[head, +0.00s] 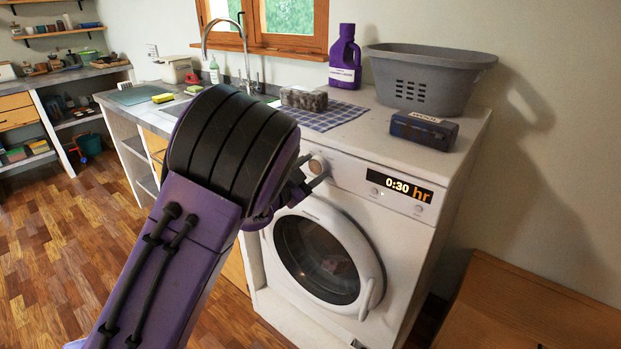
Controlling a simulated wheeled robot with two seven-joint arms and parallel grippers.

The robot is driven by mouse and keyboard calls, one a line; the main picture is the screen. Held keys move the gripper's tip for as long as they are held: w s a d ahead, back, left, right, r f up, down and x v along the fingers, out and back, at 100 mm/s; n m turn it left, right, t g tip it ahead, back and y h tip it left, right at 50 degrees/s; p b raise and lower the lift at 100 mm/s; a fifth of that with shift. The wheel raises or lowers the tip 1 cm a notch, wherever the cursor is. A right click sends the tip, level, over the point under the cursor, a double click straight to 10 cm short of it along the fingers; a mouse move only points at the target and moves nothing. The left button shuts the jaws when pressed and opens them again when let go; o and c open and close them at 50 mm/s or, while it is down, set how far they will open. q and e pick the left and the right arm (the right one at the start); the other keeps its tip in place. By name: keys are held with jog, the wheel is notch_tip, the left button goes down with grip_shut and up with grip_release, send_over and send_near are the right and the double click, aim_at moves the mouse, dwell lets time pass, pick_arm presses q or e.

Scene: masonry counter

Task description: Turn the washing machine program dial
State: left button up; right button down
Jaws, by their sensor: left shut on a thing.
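The white washing machine (401,246) stands under the counter, with its round door closed. Its program dial (317,165) is a pale round knob on the upper left of the front panel. The display (399,187) beside it reads 0:30 hr. My left gripper (318,175) is at the dial with its dark fingers shut on it. My purple and black left arm hides part of the panel and much of the gripper. My right gripper is not in view.
On the counter above stand a grey basket (425,75), a dark box (423,130), a purple bottle (345,58) and a grey sponge-like block (303,99) by a checked cloth (335,117). A wooden cabinet (530,310) stands at the lower right.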

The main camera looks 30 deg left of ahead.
pick_arm(q)
jog(key=shift+m+b, duration=0.35)
jog(key=shift+m, duration=0.15)
jog(key=o, duration=1)
jog(key=shift+s+a, duration=0.1)
jog(key=shift+s, duration=0.3)
jog(key=s, duration=0.3)
jog(key=s+b, duration=0.1)
jog(key=s, duration=0.2)
jog(key=s+b, duration=0.1)
jog(key=s, duration=0.2)
jog(key=shift+s+a, duration=0.35)
